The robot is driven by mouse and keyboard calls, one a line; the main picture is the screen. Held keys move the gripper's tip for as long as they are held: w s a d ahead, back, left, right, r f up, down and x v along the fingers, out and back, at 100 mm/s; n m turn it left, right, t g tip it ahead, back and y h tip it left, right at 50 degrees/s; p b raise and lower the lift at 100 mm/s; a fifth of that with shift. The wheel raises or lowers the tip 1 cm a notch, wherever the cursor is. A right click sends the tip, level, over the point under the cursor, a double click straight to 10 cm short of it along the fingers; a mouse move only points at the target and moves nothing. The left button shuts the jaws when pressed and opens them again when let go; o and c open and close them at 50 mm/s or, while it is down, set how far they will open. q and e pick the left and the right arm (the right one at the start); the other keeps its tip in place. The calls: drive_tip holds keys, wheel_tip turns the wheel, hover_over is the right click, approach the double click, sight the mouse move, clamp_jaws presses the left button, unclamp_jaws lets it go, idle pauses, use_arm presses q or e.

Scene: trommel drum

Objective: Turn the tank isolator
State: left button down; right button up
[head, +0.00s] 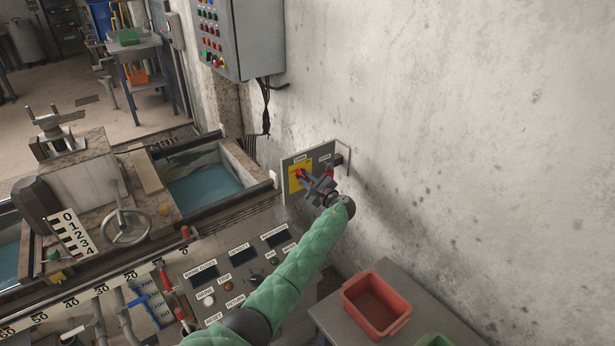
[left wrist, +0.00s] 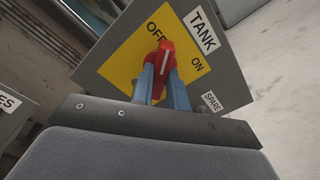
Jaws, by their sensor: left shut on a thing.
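The tank isolator is a red rotary handle (left wrist: 165,62) on a yellow plate (left wrist: 127,60), with a TANK label above it and OFF and ON marks. In the left wrist view the handle's white line points up the picture, between the two marks and nearer OFF. In the head view the yellow plate (head: 294,180) sits on a grey panel on the wall. My left gripper (head: 307,179) is at the plate, its blue fingers (left wrist: 163,88) shut on the handle from both sides. My right gripper is out of view.
A control cabinet (head: 240,38) hangs above on the wall. A console (head: 225,270) with buttons lies below my left arm. A red bin (head: 376,304) stands on a grey table at lower right.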

use_arm(q)
drive_tip(key=m+p, duration=0.1)
drive_tip(key=m, duration=0.1)
drive_tip(key=shift+m+p, duration=0.3)
drive_tip(key=shift+m, duration=0.1)
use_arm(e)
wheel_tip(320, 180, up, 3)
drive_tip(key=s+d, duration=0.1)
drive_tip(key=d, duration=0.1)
use_arm(q)
drive_tip(key=m+p, duration=0.3)
drive_tip(key=m, duration=0.1)
drive_tip(key=shift+f+m, duration=0.15)
drive_tip(key=shift+m, duration=0.25)
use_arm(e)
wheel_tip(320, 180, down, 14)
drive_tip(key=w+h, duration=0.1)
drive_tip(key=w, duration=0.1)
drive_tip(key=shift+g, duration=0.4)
use_arm(q)
drive_tip(key=c, duration=1.6)
unclamp_jaws()
drive_tip(key=shift+c, duration=0.2)
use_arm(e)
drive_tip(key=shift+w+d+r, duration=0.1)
